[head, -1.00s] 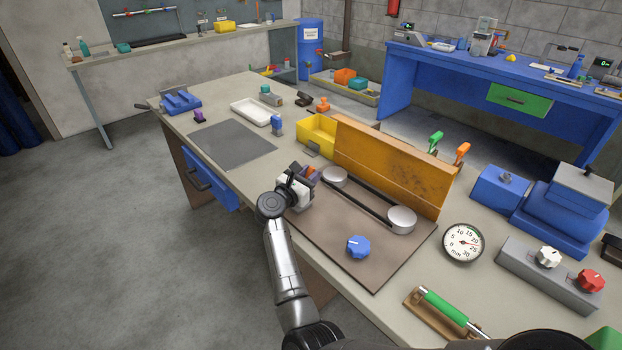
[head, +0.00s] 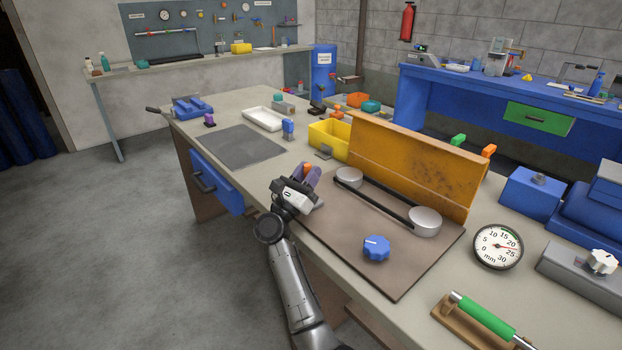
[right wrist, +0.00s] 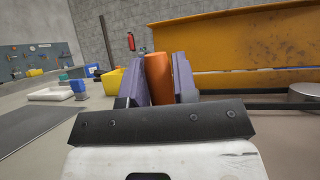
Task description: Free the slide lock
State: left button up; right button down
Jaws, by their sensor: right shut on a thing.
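My left gripper is not in view.
Two silver pulleys with a dark belt (head: 385,199) lie right of the gripper, before the tilted-up orange guard (head: 420,165). A blue knob (head: 376,248), a dial gauge (head: 498,247) and a yellow bin (head: 330,138) are nearby.

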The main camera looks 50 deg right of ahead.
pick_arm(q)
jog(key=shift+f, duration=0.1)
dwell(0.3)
pick_arm(e)
jog(key=c, duration=0.9)
grip_release()
jog(key=shift+a, duration=0.15)
jog(key=p+v, duration=0.1)
jog(key=v, duration=0.4)
pick_arm(q)
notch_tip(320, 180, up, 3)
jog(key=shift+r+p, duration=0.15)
jog(key=shift+p, duration=1)
pick_arm(e)
jog(key=a, duration=1.1)
jog(key=shift+a, duration=0.4)
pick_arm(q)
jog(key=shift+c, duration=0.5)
pick_arm(e)
jog(key=shift+w, duration=0.1)
